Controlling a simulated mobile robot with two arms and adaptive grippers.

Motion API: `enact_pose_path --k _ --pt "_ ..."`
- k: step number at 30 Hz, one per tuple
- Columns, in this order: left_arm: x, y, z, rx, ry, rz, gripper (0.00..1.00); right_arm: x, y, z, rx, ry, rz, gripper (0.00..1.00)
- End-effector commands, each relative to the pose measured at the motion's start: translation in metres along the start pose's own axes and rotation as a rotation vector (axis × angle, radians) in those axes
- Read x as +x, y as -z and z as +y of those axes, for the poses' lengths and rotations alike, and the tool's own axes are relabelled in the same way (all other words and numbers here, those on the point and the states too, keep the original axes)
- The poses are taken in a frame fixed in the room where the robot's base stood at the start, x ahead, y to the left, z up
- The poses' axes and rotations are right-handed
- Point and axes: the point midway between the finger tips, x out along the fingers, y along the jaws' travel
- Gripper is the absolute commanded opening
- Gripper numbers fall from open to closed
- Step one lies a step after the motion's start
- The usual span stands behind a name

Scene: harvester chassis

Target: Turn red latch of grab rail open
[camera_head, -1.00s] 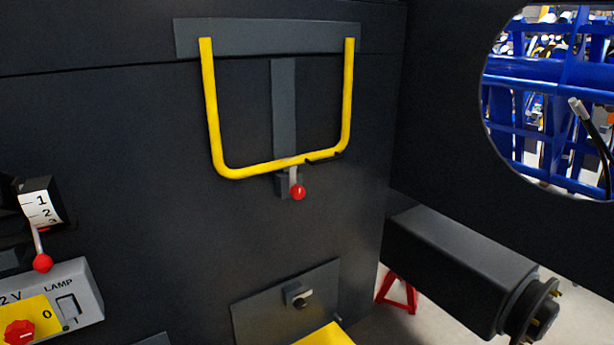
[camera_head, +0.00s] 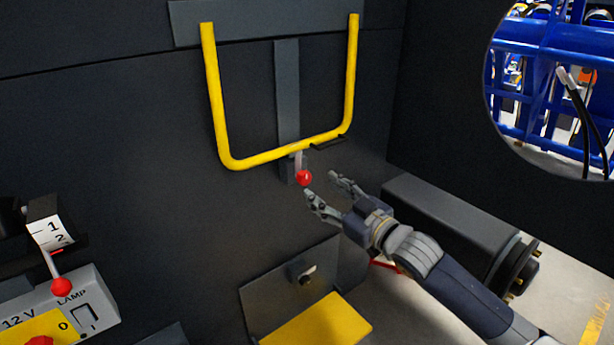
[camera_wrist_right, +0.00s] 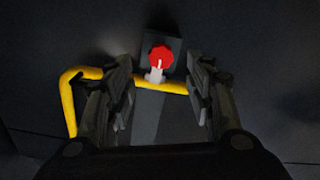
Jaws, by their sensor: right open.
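The yellow grab rail (camera_head: 283,153) is a U-shaped bar on the dark chassis wall, its bottom bar low. The latch with a red ball knob (camera_head: 304,177) sits at the middle of that bar, its short pale lever pointing down over a grey block. My right gripper (camera_head: 319,184) is open and empty, just right of and below the red knob, apparently apart from it. In the right wrist view the red knob (camera_wrist_right: 161,57) shows ahead, between and beyond the two open fingers (camera_wrist_right: 163,85), with the yellow rail (camera_wrist_right: 90,73) behind them. My left gripper is not in view.
A control panel (camera_head: 90,318) with another red-knobbed lever (camera_head: 61,287) stands at the lower left. A hinged plate with a yellow surface (camera_head: 320,322) juts out below the latch. A black box-shaped beam (camera_head: 440,235) lies behind my right arm. The wall around the knob is clear.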

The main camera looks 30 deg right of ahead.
Motion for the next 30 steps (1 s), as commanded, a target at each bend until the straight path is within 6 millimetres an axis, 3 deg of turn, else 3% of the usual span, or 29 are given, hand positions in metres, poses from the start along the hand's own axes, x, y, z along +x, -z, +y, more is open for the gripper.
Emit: enact_pose_path --k 12,18,27,28,30 --pt "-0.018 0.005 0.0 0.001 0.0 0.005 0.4 0.059 0.002 0.001 0.001 -0.002 0.001 0.49" --pt "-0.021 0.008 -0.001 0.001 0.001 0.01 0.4 0.072 0.001 0.0 0.0 0.0 0.0 0.49" --pt "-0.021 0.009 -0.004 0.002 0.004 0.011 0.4 0.073 -0.001 0.0 0.0 0.0 -0.001 0.49" --pt "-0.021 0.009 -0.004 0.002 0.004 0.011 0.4 0.073 -0.001 0.0 0.0 0.0 -0.001 0.47" --pt "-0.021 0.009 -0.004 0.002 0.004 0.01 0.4 0.073 -0.001 0.0 0.0 0.0 -0.001 0.31"
